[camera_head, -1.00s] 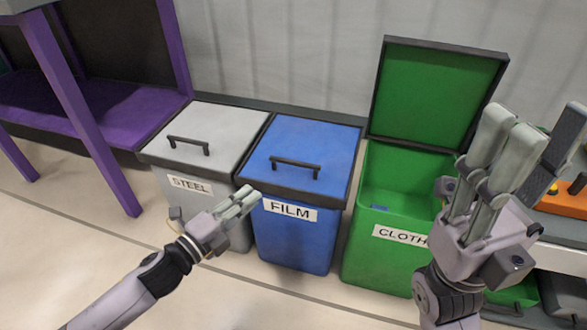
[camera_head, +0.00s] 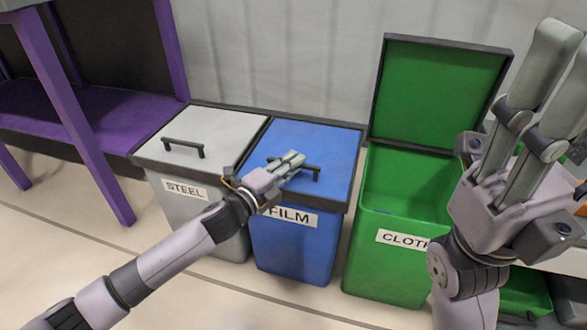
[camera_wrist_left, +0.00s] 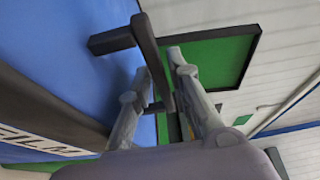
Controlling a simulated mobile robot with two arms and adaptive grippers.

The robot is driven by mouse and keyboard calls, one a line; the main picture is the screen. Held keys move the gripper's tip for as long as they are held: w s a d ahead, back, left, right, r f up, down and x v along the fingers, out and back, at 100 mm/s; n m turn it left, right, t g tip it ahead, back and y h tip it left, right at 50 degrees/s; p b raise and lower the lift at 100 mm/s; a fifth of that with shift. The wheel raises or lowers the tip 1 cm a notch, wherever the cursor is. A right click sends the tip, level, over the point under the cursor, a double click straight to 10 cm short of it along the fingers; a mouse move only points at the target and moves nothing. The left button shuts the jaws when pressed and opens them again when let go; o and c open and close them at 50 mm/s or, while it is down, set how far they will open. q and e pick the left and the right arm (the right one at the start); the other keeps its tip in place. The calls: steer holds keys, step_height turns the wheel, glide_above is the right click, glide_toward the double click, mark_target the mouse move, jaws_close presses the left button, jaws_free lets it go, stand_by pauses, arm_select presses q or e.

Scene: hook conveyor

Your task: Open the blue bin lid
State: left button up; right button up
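The blue bin (camera_head: 295,250), labelled FILM, stands between two other bins with its blue lid (camera_head: 325,145) shut. A dark bar handle (camera_head: 316,173) sits on the lid, its left part hidden by my left gripper (camera_head: 296,160), which is over the lid. In the left wrist view, the handle (camera_wrist_left: 147,45) runs between the two fingers of the left gripper (camera_wrist_left: 160,63), which stand apart with a gap on each side; contact cannot be made out. My right gripper (camera_head: 568,75) is raised at the right, its fingers apart and empty.
A grey STEEL bin (camera_head: 205,225) with a shut lid stands to the left. A green CLOTH bin (camera_head: 385,270) stands to the right, its lid (camera_head: 437,95) raised against the wall. A purple-framed rack (camera_head: 80,110) is at the far left.

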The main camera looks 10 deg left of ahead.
arm_select(q)
steer(key=shift+w+d, duration=0.15)
steer(key=shift+w, duration=0.1)
steer(key=shift+c, duration=0.4)
jaws_close()
